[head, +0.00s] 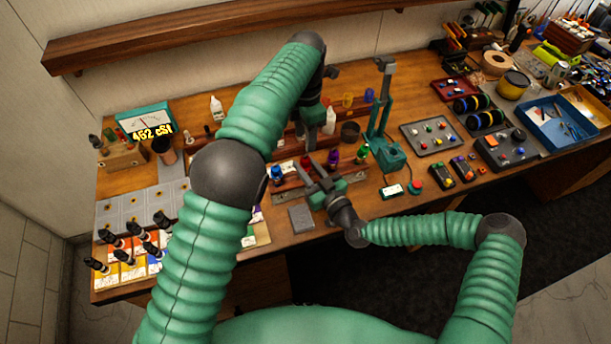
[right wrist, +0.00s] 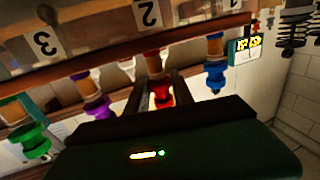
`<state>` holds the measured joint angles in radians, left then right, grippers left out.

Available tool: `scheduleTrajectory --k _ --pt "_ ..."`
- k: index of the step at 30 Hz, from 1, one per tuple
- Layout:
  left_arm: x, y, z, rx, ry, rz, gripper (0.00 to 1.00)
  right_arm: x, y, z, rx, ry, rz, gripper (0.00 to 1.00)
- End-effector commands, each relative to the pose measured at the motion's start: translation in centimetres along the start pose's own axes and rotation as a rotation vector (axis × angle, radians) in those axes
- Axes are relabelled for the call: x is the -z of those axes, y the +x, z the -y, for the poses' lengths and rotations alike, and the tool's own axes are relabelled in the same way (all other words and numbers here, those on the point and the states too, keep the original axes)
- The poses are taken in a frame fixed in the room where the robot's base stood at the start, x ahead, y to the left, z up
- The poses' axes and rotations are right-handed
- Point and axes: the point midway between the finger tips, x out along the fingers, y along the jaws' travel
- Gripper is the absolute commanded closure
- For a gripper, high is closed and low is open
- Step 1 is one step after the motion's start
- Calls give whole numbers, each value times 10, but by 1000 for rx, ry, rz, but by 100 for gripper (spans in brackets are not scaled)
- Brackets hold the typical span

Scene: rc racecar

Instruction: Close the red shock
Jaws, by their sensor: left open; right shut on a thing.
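The red shock (right wrist: 161,92) hangs in the middle of the right wrist view, below the wooden rail near the label 2. My right gripper (right wrist: 157,95) has a finger on each side of it and is shut on it. In the head view the red shock (head: 305,161) shows small at the rack, just beyond my right gripper (head: 321,178). My left gripper (head: 307,118) is above the back of the rack and is open; its fingertips are partly hidden by my own arm.
A blue shock (right wrist: 215,75) stands on one side of the red one, purple (right wrist: 95,100) and green (right wrist: 32,140) ones on the other. A grey block (head: 301,219) lies in front of the rack. A teal stand (head: 383,120) rises to the right.

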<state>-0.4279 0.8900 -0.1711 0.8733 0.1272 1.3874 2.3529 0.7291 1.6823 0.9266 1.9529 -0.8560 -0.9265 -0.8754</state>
Motion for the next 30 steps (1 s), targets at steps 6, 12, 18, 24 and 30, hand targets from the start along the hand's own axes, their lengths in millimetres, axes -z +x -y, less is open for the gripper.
scheduleTrajectory --k 6,12,18,24,30 --pt "0 0 0 0 -217 0 58 0 0 0 0 0 0 100" --pt "0 0 0 0 -224 0 58 0 0 0 0 0 0 100" --pt "0 7 0 1 -222 -1 58 0 0 0 0 0 0 100" --pt "0 40 1 3 -221 -3 58 0 0 0 0 0 0 100" --pt "0 70 0 2 -221 -2 58 0 0 0 0 0 0 100"
